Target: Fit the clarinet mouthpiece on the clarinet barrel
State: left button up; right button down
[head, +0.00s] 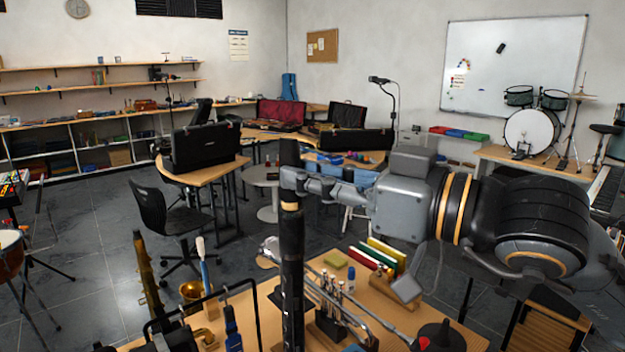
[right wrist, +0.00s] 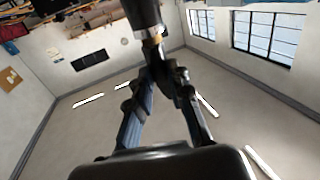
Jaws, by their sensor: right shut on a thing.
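The black clarinet mouthpiece (head: 289,152) is upright in my right gripper (head: 292,180), whose fingers are shut on it from the right. Its tan cork end (head: 290,206) shows below the fingers. The clarinet barrel (head: 291,222) is the top of a black upright column over the table, directly under the mouthpiece. The two look in line, and the cork meets or nearly meets the barrel's top; I cannot tell how far it is inside. My left gripper is not in view.
The wooden table (head: 262,310) holds several instrument parts around the clarinet. A brass bell (head: 192,291) and a blue-handled tool (head: 204,272) stand left. Coloured books (head: 378,255), a small bottle (head: 351,279) and mouthpiece stands are right, under my arm. Space above is clear.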

jog(key=shift+f+b, duration=0.65)
jog(key=shift+b, duration=0.15)
dwell(0.6)
jog(key=shift+s+f, duration=0.1)
jog(key=shift+f, duration=0.1)
jog(key=shift+f, duration=0.1)
dwell(0.4)
jog(key=c, duration=1.3)
grip_release()
jog(key=shift+o, duration=0.7)
jog(key=shift+o, duration=0.3)
jog(key=shift+r, duration=0.2)
